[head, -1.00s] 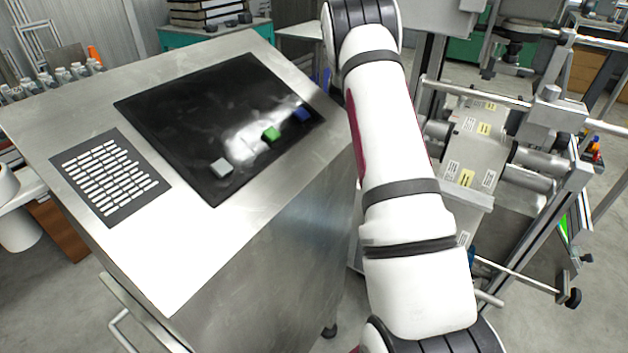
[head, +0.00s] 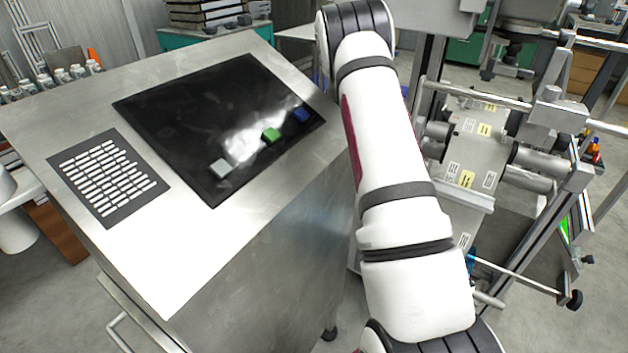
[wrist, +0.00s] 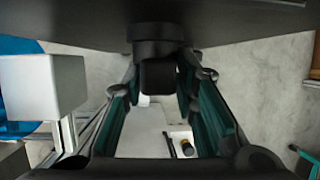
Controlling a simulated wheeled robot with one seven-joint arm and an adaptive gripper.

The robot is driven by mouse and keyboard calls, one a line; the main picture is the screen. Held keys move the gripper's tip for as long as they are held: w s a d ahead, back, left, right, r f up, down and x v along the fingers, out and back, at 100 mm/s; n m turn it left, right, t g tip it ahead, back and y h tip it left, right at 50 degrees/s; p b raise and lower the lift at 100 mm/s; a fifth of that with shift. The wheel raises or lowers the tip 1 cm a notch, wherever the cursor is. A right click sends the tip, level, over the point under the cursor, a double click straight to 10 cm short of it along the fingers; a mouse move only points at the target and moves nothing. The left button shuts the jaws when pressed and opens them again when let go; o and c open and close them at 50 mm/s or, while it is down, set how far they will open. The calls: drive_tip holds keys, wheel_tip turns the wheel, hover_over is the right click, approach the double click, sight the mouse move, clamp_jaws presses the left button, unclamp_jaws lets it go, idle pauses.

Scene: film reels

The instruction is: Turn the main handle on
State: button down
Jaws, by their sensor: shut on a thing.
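In the wrist view a black knob-like handle (wrist: 157,72) hangs from a dark panel (wrist: 225,22) at the top. I take it for the main handle. My gripper (wrist: 159,88) has its teal-padded fingers on either side of this handle, at their far ends, and is shut on it. The exact contact is partly dark and hard to see. In the head view my arm crosses the middle of the picture, and neither my gripper nor the handle can be made out there.
A steel cabinet (head: 270,225) with a black panel (head: 165,100) and small coloured blocks stands left of my arm. A metal machine frame with rollers (head: 475,150) stands close on the right. A pale box-shaped part (wrist: 42,85) is left of my gripper. Grey floor shows between.

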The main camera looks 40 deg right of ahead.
drive_tip(key=shift+s+d+f, duration=0.2)
drive_tip(key=shift+s, duration=0.3)
drive_tip(key=shift+s+t, duration=0.1)
drive_tip(key=shift+t, duration=0.2)
drive_tip(key=shift+s+d+f+n+t+y+b, duration=0.2)
drive_tip(key=shift+t+y+b, duration=0.25)
drive_tip(key=shift+t+b, duration=0.45)
drive_tip(key=shift+s+a+f+n+t+y+b, duration=0.1)
drive_tip(key=shift+n+t+y+b, duration=0.15)
drive_tip(key=shift+t+y+b, duration=0.6)
drive_tip(key=shift+s+d+f+n+t+y+b, duration=0.2)
drive_tip(key=shift+t+b, duration=0.35)
drive_tip(key=shift+t, duration=0.7)
drive_tip(key=shift+w+a+r, duration=0.1)
drive_tip(key=shift+a, duration=0.05)
drive_tip(key=c, duration=1.5)
unclamp_jaws()
drive_tip(key=shift+w+r, duration=0.1)
drive_tip(key=shift+w+a+r, duration=0.1)
drive_tip(key=shift+w+r, duration=0.05)
drive_tip(key=shift+r, duration=0.05)
